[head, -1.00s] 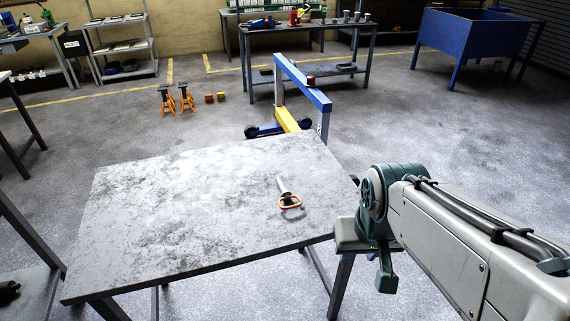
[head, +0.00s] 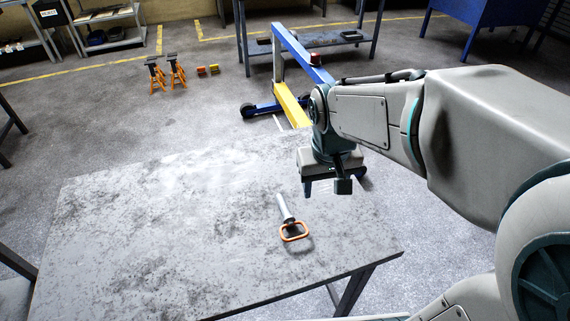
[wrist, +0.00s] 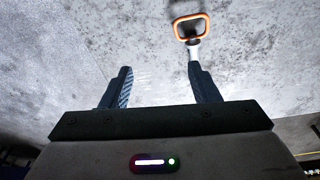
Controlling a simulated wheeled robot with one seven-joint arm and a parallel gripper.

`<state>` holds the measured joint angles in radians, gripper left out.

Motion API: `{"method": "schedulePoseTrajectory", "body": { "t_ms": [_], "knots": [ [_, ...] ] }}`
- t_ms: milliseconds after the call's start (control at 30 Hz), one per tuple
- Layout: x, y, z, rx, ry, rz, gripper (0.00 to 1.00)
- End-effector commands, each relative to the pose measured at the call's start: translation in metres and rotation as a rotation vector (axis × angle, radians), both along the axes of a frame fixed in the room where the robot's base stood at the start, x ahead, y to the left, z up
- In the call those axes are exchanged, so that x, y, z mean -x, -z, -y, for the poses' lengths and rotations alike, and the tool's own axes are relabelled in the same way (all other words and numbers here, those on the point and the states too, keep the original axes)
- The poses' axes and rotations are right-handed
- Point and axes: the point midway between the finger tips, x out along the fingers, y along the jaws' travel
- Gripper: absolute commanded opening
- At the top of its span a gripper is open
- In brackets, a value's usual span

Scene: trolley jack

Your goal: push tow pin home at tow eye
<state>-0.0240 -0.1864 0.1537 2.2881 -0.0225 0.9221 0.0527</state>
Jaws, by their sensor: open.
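The tow pin (head: 287,214) lies on the grey worktable (head: 130,240), a silver shank with a dark collar and an orange loop handle. The loop points toward the table's near side. In the wrist view the tow pin (wrist: 191,32) shows at the top, its shank running down behind the right finger. My gripper (head: 327,192) is above the table's right part, just right of and beyond the pin, not touching it as far as I can see. In the wrist view my gripper (wrist: 160,80) has its fingers apart with nothing between them. I cannot make out the tow eye.
A blue and yellow wheeled frame (head: 290,105) stands on the floor beyond the table. Orange stands (head: 166,75) and small blocks (head: 208,70) are at the back left. A blue bin (head: 495,20) is at the back right. The table's left part is clear.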

Motion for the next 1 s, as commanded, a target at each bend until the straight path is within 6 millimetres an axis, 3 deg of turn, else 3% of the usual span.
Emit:
{"method": "schedulePoseTrajectory", "body": {
  "t_ms": [100,333,467,800,1000],
  "knots": [
    [-0.026,0.015,-0.027,0.001,-0.062,-0.055,0.55],
    [-0.053,0.034,-0.062,-0.012,-0.132,-0.114,0.55],
    [-0.057,0.042,-0.068,-0.016,-0.143,-0.125,0.55],
    [-0.056,0.104,-0.069,-0.017,-0.144,-0.128,0.55],
    [-0.056,0.123,-0.069,-0.016,-0.143,-0.125,0.55]
  ]
}}
